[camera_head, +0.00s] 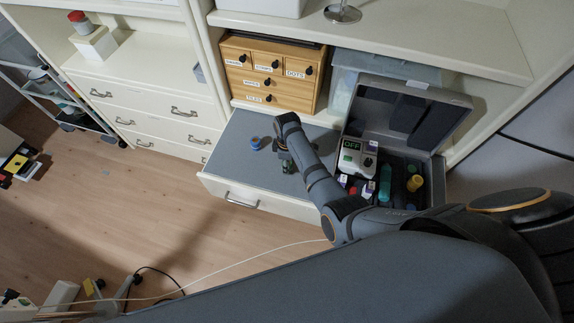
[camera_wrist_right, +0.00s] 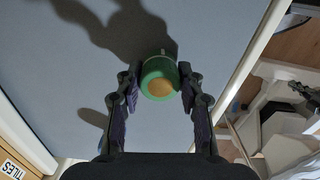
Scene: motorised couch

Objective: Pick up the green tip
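The green tip (camera_wrist_right: 151,72), a short green piece with an orange-brown centre, sits between the fingertips of my right gripper (camera_wrist_right: 160,76) in the right wrist view. A finger touches it on each side, and the gripper looks shut on it. In the head view my right gripper (camera_head: 284,158) reaches down over the grey top of the open drawer (camera_head: 236,158), and the green tip (camera_head: 288,167) shows small and dark there. Whether the tip is clear of the surface I cannot tell. My left gripper is not in view.
A blue round piece (camera_head: 255,143) lies on the drawer top, left of my right gripper. An open grey case (camera_head: 437,165) with a device reading OFF (camera_head: 351,155) and several bottles stands to the right. A wooden drawer box (camera_head: 268,75) stands behind.

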